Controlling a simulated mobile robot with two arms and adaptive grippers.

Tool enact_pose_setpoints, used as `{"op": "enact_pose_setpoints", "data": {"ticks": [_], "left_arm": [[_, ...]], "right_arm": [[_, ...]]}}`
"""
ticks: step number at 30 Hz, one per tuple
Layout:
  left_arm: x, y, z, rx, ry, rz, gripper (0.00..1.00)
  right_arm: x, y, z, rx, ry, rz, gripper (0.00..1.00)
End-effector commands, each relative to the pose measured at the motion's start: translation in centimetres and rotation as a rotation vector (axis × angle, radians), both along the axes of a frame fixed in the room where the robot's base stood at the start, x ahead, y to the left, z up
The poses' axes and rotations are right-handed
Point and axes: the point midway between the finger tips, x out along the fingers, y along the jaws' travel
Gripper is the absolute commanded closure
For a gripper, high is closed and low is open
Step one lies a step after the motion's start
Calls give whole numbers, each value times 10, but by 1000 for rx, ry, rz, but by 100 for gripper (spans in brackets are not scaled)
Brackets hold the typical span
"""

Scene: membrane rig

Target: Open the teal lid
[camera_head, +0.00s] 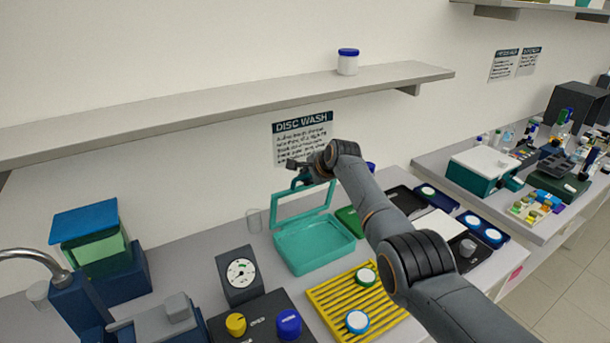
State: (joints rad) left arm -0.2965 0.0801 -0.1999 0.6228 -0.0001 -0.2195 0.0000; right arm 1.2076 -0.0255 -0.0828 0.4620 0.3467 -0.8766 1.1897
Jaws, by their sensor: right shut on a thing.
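The teal lid (301,204), a teal frame around a clear or pale pane, stands raised at the back of the teal box (315,247). The box is open at the top and looks empty. My right gripper (303,179) is at the lid's upper edge, shut on it. The fingertips are small and partly hidden by the wrist. My left gripper is not in view.
A yellow rack (335,308) with round discs lies in front of the box. A wall shelf (220,107) with a blue-capped jar (347,64) runs above.

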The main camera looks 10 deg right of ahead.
Motion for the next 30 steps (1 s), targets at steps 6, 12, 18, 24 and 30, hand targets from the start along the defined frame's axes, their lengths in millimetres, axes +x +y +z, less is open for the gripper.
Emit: {"op": "enact_pose_setpoints", "data": {"ticks": [6, 12, 18, 24, 30], "left_arm": [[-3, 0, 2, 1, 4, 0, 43], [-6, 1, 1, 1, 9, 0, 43], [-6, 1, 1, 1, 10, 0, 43], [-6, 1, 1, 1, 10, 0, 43], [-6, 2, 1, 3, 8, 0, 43]], "right_arm": [[2, -2, 6, -7, -1, -2, 100], [2, -2, 6, -7, -2, -2, 100], [2, -2, 7, -6, -3, -2, 79], [1, -1, 4, -5, 2, -2, 79], [0, -1, 3, -4, 6, -1, 79]]}}
